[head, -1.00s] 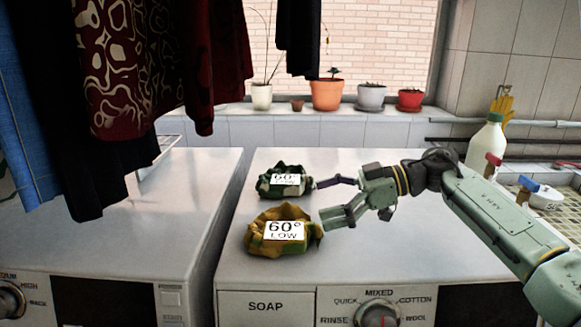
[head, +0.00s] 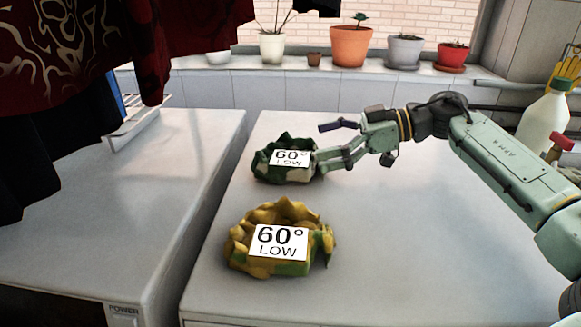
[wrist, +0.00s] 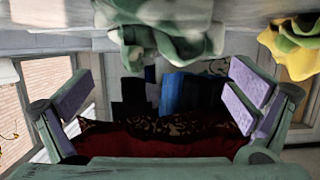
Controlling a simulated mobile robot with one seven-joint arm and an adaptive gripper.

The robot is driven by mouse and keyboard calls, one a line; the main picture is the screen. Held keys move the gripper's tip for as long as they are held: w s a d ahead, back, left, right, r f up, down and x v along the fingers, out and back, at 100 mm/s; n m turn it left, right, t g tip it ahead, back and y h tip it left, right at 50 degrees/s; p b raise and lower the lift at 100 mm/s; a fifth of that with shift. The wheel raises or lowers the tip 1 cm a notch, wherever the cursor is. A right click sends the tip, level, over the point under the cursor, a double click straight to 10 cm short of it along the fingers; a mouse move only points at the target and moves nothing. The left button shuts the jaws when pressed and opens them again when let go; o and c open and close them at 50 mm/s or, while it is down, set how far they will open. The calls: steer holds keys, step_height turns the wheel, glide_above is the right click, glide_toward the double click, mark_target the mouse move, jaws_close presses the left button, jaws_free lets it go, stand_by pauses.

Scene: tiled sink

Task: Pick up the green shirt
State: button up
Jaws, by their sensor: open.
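The green shirt (head: 265,164) is a crumpled bundle in dark green and pale camouflage with a white "60° LOW" label. It lies on the right-hand white machine, behind the yellow bundle. My gripper (head: 321,145) is open and just right of the green shirt, with its fingers pointing left. The lower finger's tip is close to the shirt's right edge; I cannot tell if they touch. In the wrist view the shirt (wrist: 165,28) is at the top centre, beyond and between the spread fingers (wrist: 160,92), with nothing held.
A yellow and green bundle (head: 282,215) with the same label lies nearer on the machine top (head: 400,250). Potted plants (head: 351,45) stand on the sill behind. Dark clothes hang at upper left. A white bottle (head: 545,118) stands at right. The machine's front right is clear.

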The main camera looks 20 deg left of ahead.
mark_target(289, 146)
steer(key=shift+r+b+x, duration=0.15)
steer(key=shift+b+x, duration=1.05)
steer(key=shift+x, duration=0.4)
steer(key=shift+r+b+x, duration=0.15)
steer(key=shift+b+x, duration=1)
steer(key=shift+x, duration=0.4)
steer(key=shift+s+r, duration=0.1)
steer(key=shift+r, duration=0.05)
steer(key=shift+c, duration=0.4)
steer(key=c, duration=1.3)
